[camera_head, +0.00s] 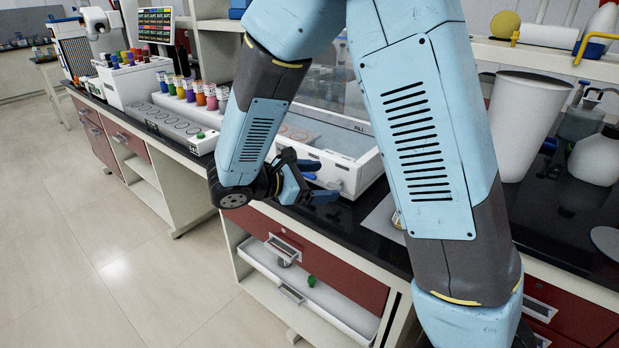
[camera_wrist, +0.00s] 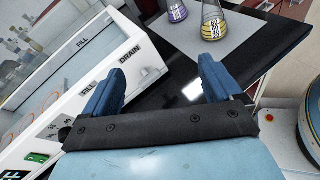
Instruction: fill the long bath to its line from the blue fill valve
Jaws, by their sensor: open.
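The long bath (camera_head: 350,140) is a white, clear-walled tank on the black bench, partly behind my arm. It also shows at left in the wrist view (camera_wrist: 105,45), with a FILL line mark on its wall. FILL and DRAIN labels sit on its front panel. The blue fill valve cannot be made out clearly; my blue left finger covers the panel beside the FILL label. My gripper (camera_head: 327,181) is open at the bath's front, with nothing seen between its fingers (camera_wrist: 163,65). I cannot tell whether it touches the panel. The water level is unclear.
Two flasks, one purple (camera_wrist: 177,12) and one yellow (camera_wrist: 213,20), stand on the bench right of the bath. A rack of coloured bottles (camera_head: 190,92) stands left of it. An open drawer (camera_head: 300,290) projects below the bench. The floor (camera_head: 130,230) at left is clear.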

